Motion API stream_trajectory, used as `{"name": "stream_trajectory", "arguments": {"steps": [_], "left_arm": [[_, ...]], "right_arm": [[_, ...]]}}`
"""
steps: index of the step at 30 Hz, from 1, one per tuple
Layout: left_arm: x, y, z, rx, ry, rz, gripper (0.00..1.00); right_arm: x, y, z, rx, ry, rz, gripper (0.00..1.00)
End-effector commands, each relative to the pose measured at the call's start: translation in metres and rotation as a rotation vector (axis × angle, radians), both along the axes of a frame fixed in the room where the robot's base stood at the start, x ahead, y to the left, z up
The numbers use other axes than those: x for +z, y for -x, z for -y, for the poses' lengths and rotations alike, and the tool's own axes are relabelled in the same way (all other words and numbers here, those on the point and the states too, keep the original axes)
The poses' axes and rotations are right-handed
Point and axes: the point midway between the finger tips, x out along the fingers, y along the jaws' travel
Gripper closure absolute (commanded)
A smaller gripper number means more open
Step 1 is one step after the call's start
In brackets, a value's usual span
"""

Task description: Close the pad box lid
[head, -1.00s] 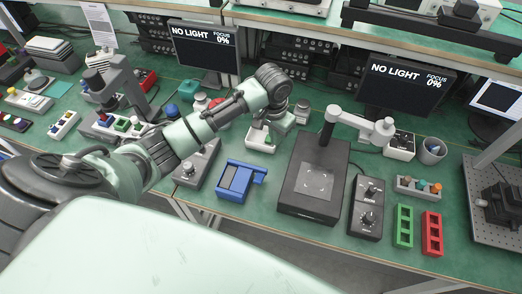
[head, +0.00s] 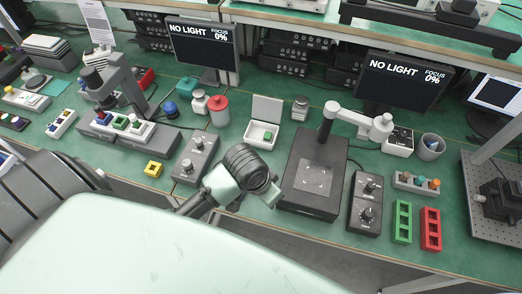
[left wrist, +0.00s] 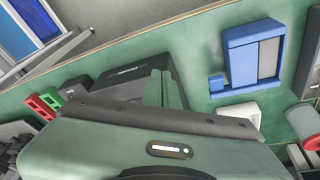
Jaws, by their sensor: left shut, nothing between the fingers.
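My left gripper (head: 274,199) is in front of the box, beside the black platform, and apart from the box and lid. In the left wrist view its dark green fingers (left wrist: 163,88) are together with nothing between them. A white part at the gripper body's edge (left wrist: 241,112) there may be the box, mostly hidden. My right gripper is out of view.
The black platform (head: 298,200) with a post and arm stands right of my gripper.

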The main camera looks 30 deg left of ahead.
Motion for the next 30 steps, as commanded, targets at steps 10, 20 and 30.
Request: {"name": "stream_trajectory", "arguments": {"steps": [10,20,30], "left_arm": [[-0.001,0.032,-0.008,0.040,-0.009,0.024,1.00],[0.003,0.045,-0.011,0.054,-0.014,0.030,1.00],[0.027,0.093,-0.037,0.125,-0.069,0.054,1.00]], "right_arm": [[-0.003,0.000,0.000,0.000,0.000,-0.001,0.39],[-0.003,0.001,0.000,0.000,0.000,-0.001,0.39],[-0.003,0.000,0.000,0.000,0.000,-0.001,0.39]]}}
